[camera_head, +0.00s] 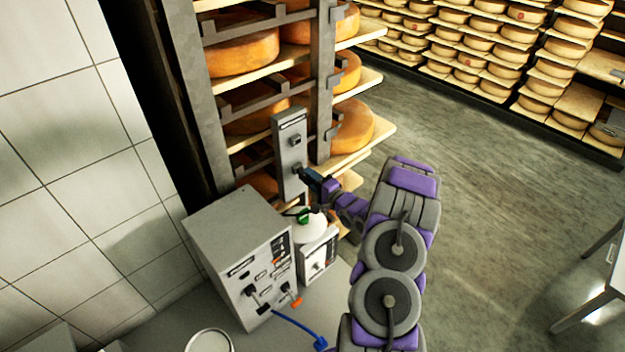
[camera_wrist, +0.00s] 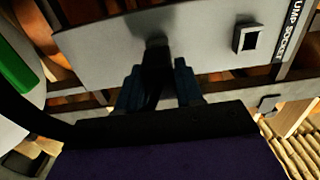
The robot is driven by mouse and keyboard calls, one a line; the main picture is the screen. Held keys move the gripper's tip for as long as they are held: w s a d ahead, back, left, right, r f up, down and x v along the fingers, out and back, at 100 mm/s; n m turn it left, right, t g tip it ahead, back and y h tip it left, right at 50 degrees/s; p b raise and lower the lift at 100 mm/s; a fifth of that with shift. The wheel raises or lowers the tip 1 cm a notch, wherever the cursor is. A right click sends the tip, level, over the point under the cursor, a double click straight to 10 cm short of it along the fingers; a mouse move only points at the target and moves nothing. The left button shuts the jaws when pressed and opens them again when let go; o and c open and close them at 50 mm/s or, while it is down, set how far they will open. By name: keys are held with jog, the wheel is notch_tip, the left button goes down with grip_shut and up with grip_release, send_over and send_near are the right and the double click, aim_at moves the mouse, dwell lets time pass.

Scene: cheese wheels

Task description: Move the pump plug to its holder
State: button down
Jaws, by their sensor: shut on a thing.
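A black pump plug (camera_wrist: 156,72) is between the two blue fingers of my gripper (camera_wrist: 159,88), which is shut on it. A dark cable runs from the plug to the left. The plug's far end meets the upright grey panel (camera_wrist: 105,52); I cannot tell whether it is seated in it. The panel carries the label "UMP SOCKET", its first letter cut off, beside a dark square fitting (camera_wrist: 248,38). In the head view, my gripper (camera_head: 310,180) is against the lower part of the panel (camera_head: 288,128), below the square fitting (camera_head: 295,140). My gripper hides most of the plug there.
A grey control box (camera_head: 238,250) with switches stands below left. A white rounded vessel with a green part (camera_head: 304,216) is just under my gripper. Shelves of cheese wheels (camera_head: 243,52) stand behind the panel. Open floor (camera_head: 480,200) lies to the right.

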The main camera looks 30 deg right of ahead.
jog(key=shift+w+a+p, duration=0.15)
jog(key=shift+w+p, duration=0.2)
jog(key=shift+w, duration=0.5)
jog(key=c, duration=0.6)
grip_release()
jog(key=shift+c, duration=0.2)
jog(key=shift+s, duration=0.1)
jog(key=s+d, duration=0.2)
jog(key=s, duration=1.5)
jog(key=shift+d+f, duration=0.15)
jog(key=shift+d, duration=0.1)
